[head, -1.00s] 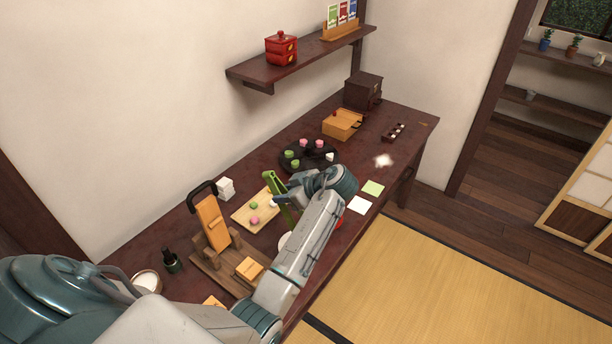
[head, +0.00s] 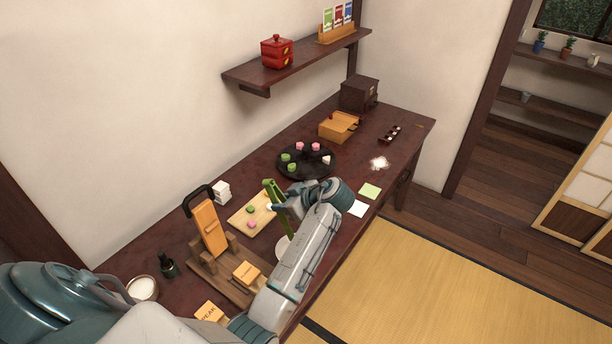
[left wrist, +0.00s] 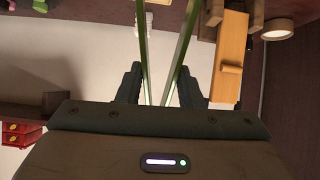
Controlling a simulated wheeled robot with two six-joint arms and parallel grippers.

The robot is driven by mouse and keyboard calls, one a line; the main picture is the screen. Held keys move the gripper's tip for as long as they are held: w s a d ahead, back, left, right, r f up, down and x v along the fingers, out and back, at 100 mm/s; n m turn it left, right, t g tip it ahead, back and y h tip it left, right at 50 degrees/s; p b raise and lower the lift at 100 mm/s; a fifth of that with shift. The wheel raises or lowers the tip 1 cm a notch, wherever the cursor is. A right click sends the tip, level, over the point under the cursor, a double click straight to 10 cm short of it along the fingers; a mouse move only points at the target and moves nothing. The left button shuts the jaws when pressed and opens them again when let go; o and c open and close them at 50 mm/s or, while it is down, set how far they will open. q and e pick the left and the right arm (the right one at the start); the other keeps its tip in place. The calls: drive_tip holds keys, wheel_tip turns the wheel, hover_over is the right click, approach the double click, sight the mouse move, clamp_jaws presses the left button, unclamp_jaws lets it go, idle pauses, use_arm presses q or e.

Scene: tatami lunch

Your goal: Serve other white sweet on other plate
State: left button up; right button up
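My left gripper (head: 283,206) is closed around green tongs (head: 272,190), beside the right end of a wooden board (head: 236,221). The wrist view shows the tongs' two green arms (left wrist: 143,45) between my left gripper's fingers (left wrist: 158,88); their far ends are out of frame. A small white thing, perhaps a white sweet (head: 269,206), shows against the tongs; I cannot tell whether they grip it. A green sweet (head: 250,209) and a pink sweet (head: 251,224) lie on the board. A white plate (head: 281,246) is partly hidden by my arm. My right gripper is out of view.
A dark round tray (head: 306,172) holds several sweets, including a white one (head: 326,160). A wooden stand (head: 226,273) with an orange-brown block (head: 209,228) stands left of my forearm. White and green paper squares (head: 370,191) lie near the front edge.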

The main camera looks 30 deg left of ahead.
sight(293, 234)
use_arm(q)
drive_tip(key=s+d+f+m+t, duration=0.1)
drive_tip(key=d+f+m, duration=0.1)
drive_tip(key=s+d+f+m+t+h+b, duration=0.1)
drive_tip(key=f+t, duration=0.1)
drive_tip(key=s+d+f+m+t, duration=0.1)
drive_tip(key=d+f+m+t, duration=0.1)
drive_tip(key=f, duration=0.1)
drive_tip(key=shift+s+d+m+h, duration=0.25)
drive_tip(key=shift+d+m+h, duration=0.05)
drive_tip(key=s+d+r+m+t+h+b, duration=0.2)
drive_tip(key=s+d+m+t+h, duration=0.3)
drive_tip(key=s+d+m+h, duration=0.4)
drive_tip(key=s+d+m+b, duration=0.1)
drive_tip(key=s+d+m, duration=0.1)
drive_tip(key=d, duration=0.2)
drive_tip(key=shift+s+m+b, duration=0.3)
drive_tip(key=shift+m, duration=0.1)
drive_tip(key=shift+w, duration=0.2)
